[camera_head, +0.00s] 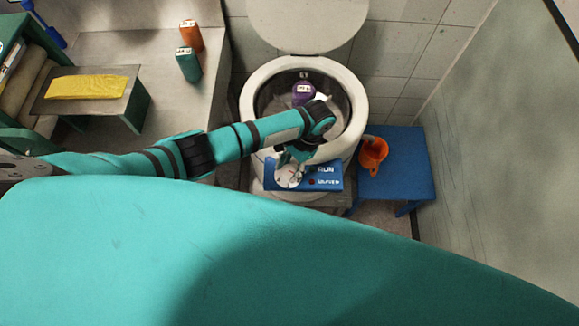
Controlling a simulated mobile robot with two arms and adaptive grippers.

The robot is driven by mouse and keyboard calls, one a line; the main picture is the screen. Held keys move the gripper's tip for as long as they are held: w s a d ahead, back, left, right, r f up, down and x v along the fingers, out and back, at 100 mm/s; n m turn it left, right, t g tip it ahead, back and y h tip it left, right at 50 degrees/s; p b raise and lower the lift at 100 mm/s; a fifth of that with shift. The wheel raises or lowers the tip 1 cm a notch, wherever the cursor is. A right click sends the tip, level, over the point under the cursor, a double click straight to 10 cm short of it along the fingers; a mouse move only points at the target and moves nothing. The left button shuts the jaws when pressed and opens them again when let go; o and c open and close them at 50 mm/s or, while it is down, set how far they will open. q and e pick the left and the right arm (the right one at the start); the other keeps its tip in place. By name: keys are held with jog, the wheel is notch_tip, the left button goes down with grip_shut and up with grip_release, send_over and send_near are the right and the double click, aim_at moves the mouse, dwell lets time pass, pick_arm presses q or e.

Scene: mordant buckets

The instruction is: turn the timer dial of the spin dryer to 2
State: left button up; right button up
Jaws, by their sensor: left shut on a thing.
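The white spin dryer (247,103) stands at the top centre with its round lid (305,22) raised against the tiled wall. Its blue control panel (330,173) faces the front, with printed lettering on its right part. The pale round timer dial (290,177) is on the panel's left part. My left arm reaches across the dryer's opening, and my left gripper (287,160) points down at the dial, shut on its knob. The gripper covers part of the dial, and its numbers are too small to read. My right gripper is not in view.
An orange bucket (373,152) stands on a blue stool (405,175) at right. A yellow cloth (87,87) lies on a small bench at left.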

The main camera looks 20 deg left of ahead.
pick_arm(q)
jog(key=o, duration=0.9)
jog(key=shift+c, duration=0.2)
jog(key=shift+w+r, duration=0.1)
jog(key=v, duration=1.2)
